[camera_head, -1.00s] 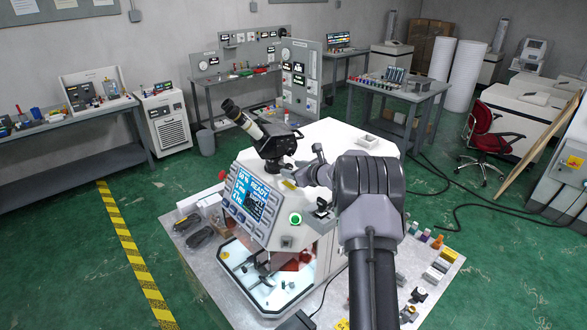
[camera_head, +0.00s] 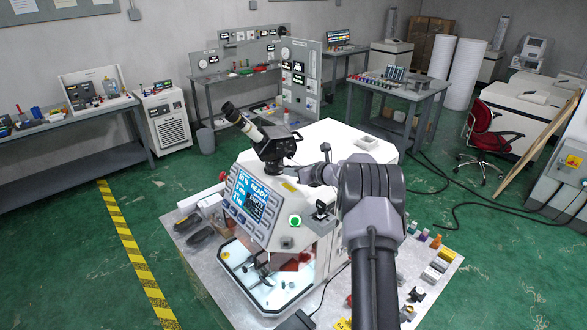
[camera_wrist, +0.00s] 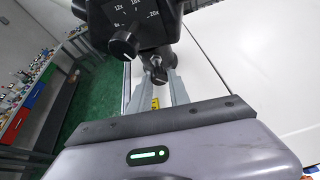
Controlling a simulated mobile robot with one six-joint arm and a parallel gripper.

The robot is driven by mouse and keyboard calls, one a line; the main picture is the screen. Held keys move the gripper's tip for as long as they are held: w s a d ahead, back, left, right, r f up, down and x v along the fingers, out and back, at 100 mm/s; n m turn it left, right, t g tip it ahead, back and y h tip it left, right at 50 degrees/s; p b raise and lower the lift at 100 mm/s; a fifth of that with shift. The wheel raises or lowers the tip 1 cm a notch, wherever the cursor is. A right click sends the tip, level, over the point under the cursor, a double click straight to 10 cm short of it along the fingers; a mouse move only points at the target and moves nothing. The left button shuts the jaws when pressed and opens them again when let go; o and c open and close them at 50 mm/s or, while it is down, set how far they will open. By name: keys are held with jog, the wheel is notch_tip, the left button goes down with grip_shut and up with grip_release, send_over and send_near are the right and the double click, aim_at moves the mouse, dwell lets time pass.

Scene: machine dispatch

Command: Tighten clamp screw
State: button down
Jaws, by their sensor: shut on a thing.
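The black microscope head (camera_head: 272,143) with its pale eyepiece tube stands on top of the white machine (camera_head: 330,142). Its underside and magnification dial (camera_wrist: 124,43) fill the top of the wrist view. The clamp screw, a small dark knob (camera_wrist: 158,73), sits on the post below the head. My gripper (camera_wrist: 164,84) has its two grey fingers on either side of this knob and is shut on it. In the head view my gripper (camera_head: 291,172) reaches in from the right at the microscope's base, and the knob is too small to make out there.
The machine's control panel (camera_head: 252,200) shows a lit READY screen, with a green button (camera_head: 295,221) beside it. The grey table (camera_head: 408,262) holds several small parts on the right. The machine's white top is largely clear.

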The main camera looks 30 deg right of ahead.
jog(key=shift+d+m+y, duration=0.2)
jog(key=shift+m+y, duration=0.5)
jog(key=shift+m, duration=0.2)
jog(key=shift+d+f+m+y+b, duration=0.15)
jog(key=shift+m+y+b, duration=0.4)
jog(key=shift+m+y, duration=0.5)
jog(key=m+b, duration=0.1)
jog(key=b, duration=0.1)
jog(key=m+y+b, duration=0.1)
jog(key=m+b, duration=0.1)
jog(key=shift+f+y, duration=0.2)
jog(key=shift+y, duration=0.05)
jog(key=shift+d+m+y+b, duration=0.1)
jog(key=shift+m+y+b, duration=0.3)
jog(key=shift+m+b, duration=0.55)
jog(key=shift+r+b, duration=0.1)
jog(key=shift+b, duration=0.2)
jog(key=shift+r, duration=0.1)
jog(key=c, duration=1.2)
grip_release()
